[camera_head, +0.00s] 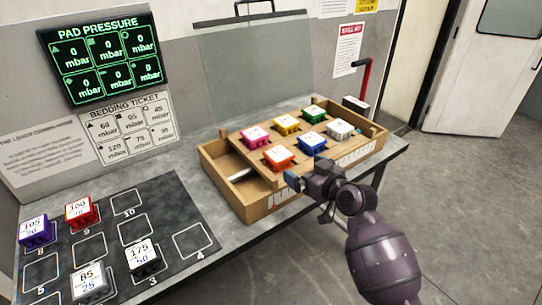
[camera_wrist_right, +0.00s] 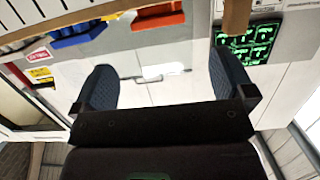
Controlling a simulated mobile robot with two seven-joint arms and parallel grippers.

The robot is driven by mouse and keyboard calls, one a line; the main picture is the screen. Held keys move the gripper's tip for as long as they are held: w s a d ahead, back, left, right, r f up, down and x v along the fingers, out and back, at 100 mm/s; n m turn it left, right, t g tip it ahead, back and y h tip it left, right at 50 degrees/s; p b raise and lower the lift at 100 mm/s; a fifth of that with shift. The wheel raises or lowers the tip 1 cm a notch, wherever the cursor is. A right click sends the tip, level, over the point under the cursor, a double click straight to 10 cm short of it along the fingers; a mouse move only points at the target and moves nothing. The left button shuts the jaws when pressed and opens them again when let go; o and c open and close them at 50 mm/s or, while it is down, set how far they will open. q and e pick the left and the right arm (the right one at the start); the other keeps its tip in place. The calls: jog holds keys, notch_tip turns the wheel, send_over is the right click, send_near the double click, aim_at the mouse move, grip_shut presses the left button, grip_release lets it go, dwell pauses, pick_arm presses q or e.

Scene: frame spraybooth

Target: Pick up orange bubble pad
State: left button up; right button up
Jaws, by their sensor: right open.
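The orange bubble pad (camera_head: 279,158), with a white label on top, sits in the front row of pads on the wooden tray (camera_head: 238,205). My right gripper (camera_head: 306,172) is open at the tray's front edge, just right of and nearer than the orange pad, apart from it. In the right wrist view the two dark fingers (camera_wrist_right: 165,82) stand wide apart with nothing between them. An orange block, apparently the pad (camera_wrist_right: 158,15), shows at the top edge, beyond the fingertips. My left gripper is not in view.
Pink (camera_head: 255,136), yellow (camera_head: 286,124), green (camera_head: 314,116), blue (camera_head: 314,142) and white (camera_head: 340,129) pads surround the orange one closely. A dark numbered mat (camera_head: 185,205) with several pads lies at left. A red lever (camera_head: 364,80) stands behind the tray.

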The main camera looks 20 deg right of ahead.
aim_at(285, 158)
jog(key=x, duration=1)
jog(key=shift+w+f, duration=0.15)
jog(key=shift+w, duration=0.1)
jog(key=c, duration=0.9)
